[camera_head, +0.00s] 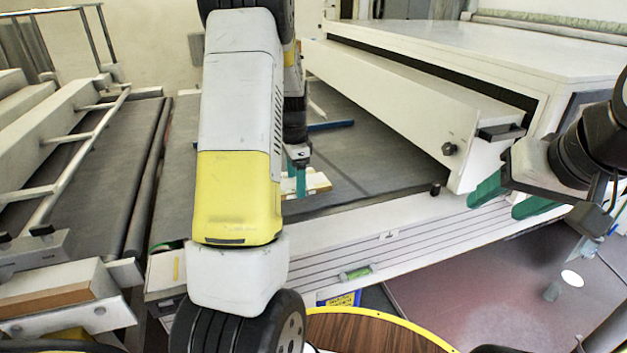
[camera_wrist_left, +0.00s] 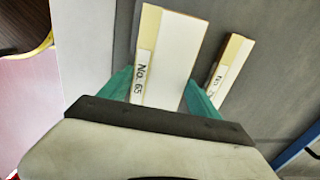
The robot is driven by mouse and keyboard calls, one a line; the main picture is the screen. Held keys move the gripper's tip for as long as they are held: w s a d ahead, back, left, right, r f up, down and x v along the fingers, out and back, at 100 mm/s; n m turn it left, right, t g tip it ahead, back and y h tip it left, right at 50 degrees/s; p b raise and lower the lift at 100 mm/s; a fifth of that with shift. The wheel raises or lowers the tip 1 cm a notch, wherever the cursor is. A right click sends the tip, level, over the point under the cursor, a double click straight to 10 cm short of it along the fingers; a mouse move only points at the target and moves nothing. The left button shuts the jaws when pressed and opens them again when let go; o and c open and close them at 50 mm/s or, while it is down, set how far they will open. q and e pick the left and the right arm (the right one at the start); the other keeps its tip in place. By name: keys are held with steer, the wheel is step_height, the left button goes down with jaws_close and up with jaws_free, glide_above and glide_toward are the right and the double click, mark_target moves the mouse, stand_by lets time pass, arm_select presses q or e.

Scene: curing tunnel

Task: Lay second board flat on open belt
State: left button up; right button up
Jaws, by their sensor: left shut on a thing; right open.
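My left gripper (camera_wrist_left: 160,92) is shut on a pale board labelled No. 65 (camera_wrist_left: 172,50), with one teal finger along each side. A second pale board (camera_wrist_left: 228,68), its label partly hidden by a finger, lies on the grey belt (camera_wrist_left: 275,75) to the right and apart from it. In the head view my left gripper (camera_head: 297,184) is low over the belt (camera_head: 375,165), with pale board wood (camera_head: 319,183) beside the fingers; my arm hides part of this. I cannot tell whether the held board touches the belt.
A long white hood panel (camera_head: 400,110) and white housing (camera_head: 500,50) stand over the belt's right side. A blue bar (camera_head: 330,126) lies on the belt behind the gripper. A small green level (camera_head: 355,272) sits on the front rail. Bare belt shows right of the boards.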

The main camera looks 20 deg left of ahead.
arm_select(q)
steer(key=shift+f, duration=1.75)
steer(key=shift+f, duration=0.15)
steer(key=o, duration=1.4)
steer(key=shift+o, duration=0.2)
step_height(320, 180, up, 12)
steer(key=s+d+r+n+t+h, duration=0.1)
steer(key=s+d+r+n+t, duration=0.2)
steer(key=s, duration=0.9)
steer(key=s+d+r+n+t+h, duration=0.1)
steer(key=s+d+r+n+t, duration=0.2)
steer(key=s+d+r+n, duration=0.4)
steer(key=s+d+r, duration=0.2)
steer(key=s+d, duration=0.1)
steer(key=s, duration=0.2)
steer(key=shift+s+d, duration=0.35)
